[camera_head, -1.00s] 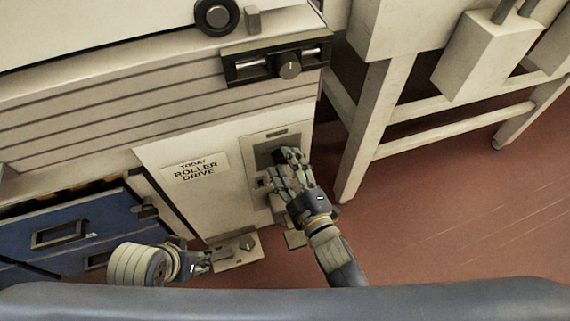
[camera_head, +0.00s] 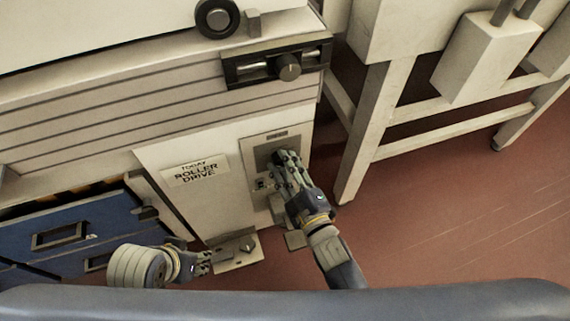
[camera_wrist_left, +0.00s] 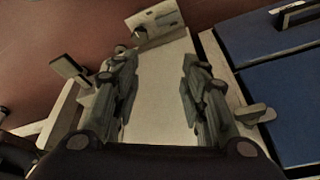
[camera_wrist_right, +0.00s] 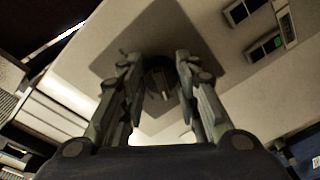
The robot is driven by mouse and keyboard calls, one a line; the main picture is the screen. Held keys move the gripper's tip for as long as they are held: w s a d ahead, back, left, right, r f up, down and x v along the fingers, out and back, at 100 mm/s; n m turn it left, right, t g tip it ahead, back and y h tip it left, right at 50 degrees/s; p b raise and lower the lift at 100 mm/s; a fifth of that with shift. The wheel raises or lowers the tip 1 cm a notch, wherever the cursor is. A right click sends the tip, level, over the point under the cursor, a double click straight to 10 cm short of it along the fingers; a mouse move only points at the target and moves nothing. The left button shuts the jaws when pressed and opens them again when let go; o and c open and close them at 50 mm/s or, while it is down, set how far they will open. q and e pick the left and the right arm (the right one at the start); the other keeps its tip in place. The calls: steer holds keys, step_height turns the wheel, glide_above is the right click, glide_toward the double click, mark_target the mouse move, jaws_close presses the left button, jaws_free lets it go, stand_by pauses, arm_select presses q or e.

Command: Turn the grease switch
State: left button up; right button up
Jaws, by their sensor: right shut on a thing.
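A dark round switch knob (camera_wrist_right: 158,82) sits on a grey backing plate (camera_wrist_right: 110,42) in the right wrist view. My right gripper (camera_wrist_right: 157,66) has its fingers on either side of this knob and is shut on it. In the head view my right gripper (camera_head: 283,163) is at the panel (camera_head: 266,138) on the cream cabinet front and hides the knob. No label naming the grease switch is readable. My left gripper (camera_head: 208,262) is low beside the cabinet; in the left wrist view (camera_wrist_left: 155,60) its fingers are apart with nothing between them.
A "ROLLER DRIVE" sign (camera_head: 195,171) is on the cabinet. A small plate with a knob (camera_head: 236,253) juts out below, near my left gripper. Another black knob (camera_head: 289,67) is higher up. Blue drawers (camera_head: 75,230) stand left. Red floor (camera_head: 440,220) is open at right.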

arm_select(q)
steer(key=s+p+x, duration=0.1)
steer(key=p+x, duration=0.2)
steer(key=x, duration=0.5)
steer(key=shift+f+g, duration=0.25)
steer(key=shift+g, duration=0.05)
arm_select(e)
steer(key=shift+a+f+m+t, duration=0.1)
steer(key=shift+m+t, duration=0.15)
steer(key=shift+m, duration=1.95)
steer(key=shift+a+f+m+t, duration=0.1)
steer(key=shift+m+t, duration=0.15)
steer(key=shift+m, duration=1.95)
arm_select(q)
steer(key=shift+d, duration=0.15)
arm_select(e)
steer(key=o, duration=1.1)
steer(key=shift+c, duration=0.2)
arm_select(q)
steer(key=shift+w, duration=0.1)
arm_select(e)
steer(key=shift+s+d, duration=0.1)
